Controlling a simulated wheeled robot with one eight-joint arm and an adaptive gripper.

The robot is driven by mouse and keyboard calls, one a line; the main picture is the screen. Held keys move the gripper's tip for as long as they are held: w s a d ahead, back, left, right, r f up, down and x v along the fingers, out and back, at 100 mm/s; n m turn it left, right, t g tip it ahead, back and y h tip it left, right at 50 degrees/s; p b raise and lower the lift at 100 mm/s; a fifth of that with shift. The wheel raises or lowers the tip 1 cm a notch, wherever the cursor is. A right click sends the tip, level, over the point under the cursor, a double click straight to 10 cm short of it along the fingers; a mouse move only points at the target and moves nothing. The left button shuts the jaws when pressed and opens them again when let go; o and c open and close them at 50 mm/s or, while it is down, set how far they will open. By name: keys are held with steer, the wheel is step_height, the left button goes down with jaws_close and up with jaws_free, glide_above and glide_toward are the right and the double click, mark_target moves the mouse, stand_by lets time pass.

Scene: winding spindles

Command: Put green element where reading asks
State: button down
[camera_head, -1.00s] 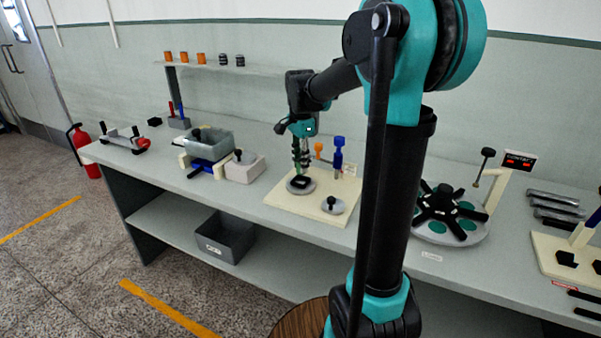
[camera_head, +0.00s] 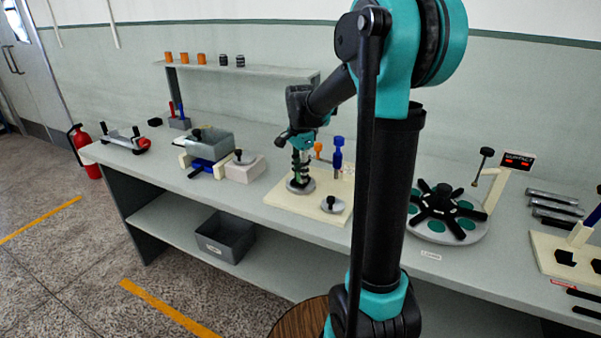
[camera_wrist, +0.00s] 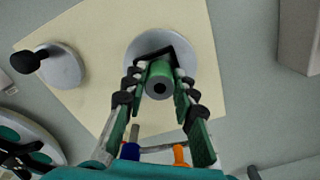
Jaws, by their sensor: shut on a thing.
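The green element (camera_wrist: 159,70) is a short green cylinder with a dark hole in its end. In the wrist view it is between the fingers of my gripper (camera_wrist: 160,99), which is shut on it. Behind it is a round grey disc (camera_wrist: 140,45) with a black part, largely hidden. In the head view my gripper (camera_head: 301,168) points down over this disc (camera_head: 300,187) on the cream board (camera_head: 283,203). I cannot tell whether the green element touches the disc. A small display (camera_head: 519,160) stands at the right, with red marks and lettering too blurred to read surely.
A second grey disc with a black knob (camera_head: 333,204) sits at the board's front. Blue and orange pegs (camera_head: 338,150) stand close right of my gripper. A round plate with a black star knob (camera_head: 448,212) is right.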

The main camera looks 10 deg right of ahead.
steer(key=c, duration=1.6)
jaws_free()
steer(key=shift+s+f, duration=0.2)
steer(key=shift+f, duration=0.2)
steer(key=o, duration=0.4)
steer(key=shift+w+f, duration=0.15)
steer(key=shift+w, duration=0.05)
step_height(320, 180, up, 13)
steer(key=shift+r, duration=0.2)
